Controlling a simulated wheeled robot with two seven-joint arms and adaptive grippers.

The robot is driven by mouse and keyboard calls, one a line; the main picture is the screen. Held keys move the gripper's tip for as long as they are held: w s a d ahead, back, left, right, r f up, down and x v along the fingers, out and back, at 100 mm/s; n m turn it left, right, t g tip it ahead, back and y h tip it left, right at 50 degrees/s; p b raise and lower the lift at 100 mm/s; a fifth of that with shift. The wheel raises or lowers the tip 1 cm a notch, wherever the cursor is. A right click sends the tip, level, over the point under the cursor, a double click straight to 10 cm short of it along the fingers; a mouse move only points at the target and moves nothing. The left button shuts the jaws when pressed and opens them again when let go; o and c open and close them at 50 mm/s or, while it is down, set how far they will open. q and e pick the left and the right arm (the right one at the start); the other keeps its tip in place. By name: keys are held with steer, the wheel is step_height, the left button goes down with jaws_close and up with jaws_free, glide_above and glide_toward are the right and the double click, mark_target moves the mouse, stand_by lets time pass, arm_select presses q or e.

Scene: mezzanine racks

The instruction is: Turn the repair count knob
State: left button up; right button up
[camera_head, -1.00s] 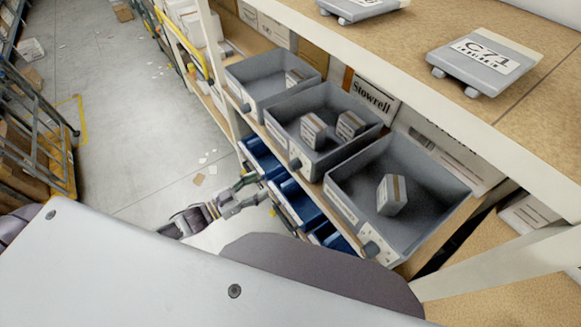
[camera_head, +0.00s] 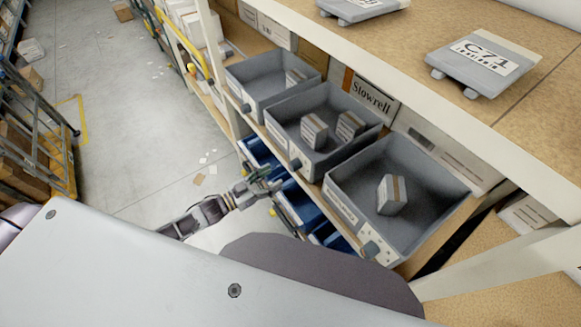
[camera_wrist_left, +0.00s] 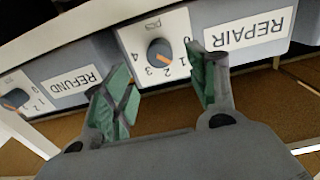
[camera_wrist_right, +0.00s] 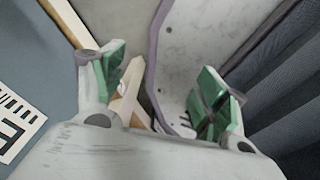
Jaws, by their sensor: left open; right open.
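The repair count knob (camera_wrist_left: 160,52) is a dark round knob on a white dial plate marked 0 to 4, beside the REPAIR label (camera_wrist_left: 247,32). Both appear upside down in the left wrist view. An orange mark shows on the knob; its exact number is hard to read. My left gripper (camera_wrist_left: 160,80) is open, with the knob in view between its green-padded fingers and no clear contact. In the head view, my left gripper (camera_head: 268,183) is low beside the middle grey bin (camera_head: 350,105), which appears to carry this knob (camera_head: 296,163). My right gripper (camera_wrist_right: 165,90) is open and empty.
A REFUND label (camera_wrist_left: 72,88) and its knob (camera_wrist_left: 15,98) are on the neighbouring bin. Grey bins hold small boxes; blue bins (camera_head: 300,205) sit below. An upper shelf (camera_head: 440,35) overhangs them. The aisle floor (camera_head: 110,120) at left is mostly clear.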

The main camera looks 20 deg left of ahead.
mark_target(290, 168)
arm_select(q)
steer(key=shift+x, duration=4.25)
steer(key=shift+c, duration=0.5)
steer(key=c, duration=0.9)
